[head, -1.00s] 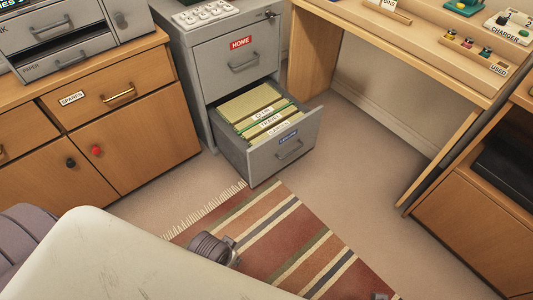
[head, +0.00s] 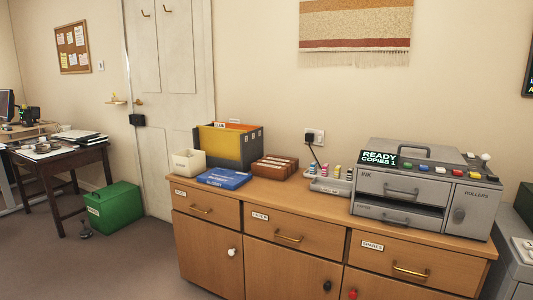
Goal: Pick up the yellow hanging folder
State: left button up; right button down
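A dark grey file box (head: 252,150) stands on the left part of the wooden sideboard. A yellow folder (head: 219,143) shows as a broad yellow face at the box's left side, with orange folders (head: 238,127) behind it and a small white label at the top. I cannot tell from here whether the yellow face is a hanging folder or how it is held in the box. Neither of my grippers is in view.
In front of the box lie a blue flat box (head: 223,179) and a cream bin (head: 188,163). Brown card boxes (head: 274,168), a rack of coloured bottles (head: 328,180) and a grey copier (head: 420,190) stand to the right. A green crate (head: 115,208) sits on the floor.

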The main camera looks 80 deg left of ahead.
aim_at(218, 141)
jog(key=u, duration=3)
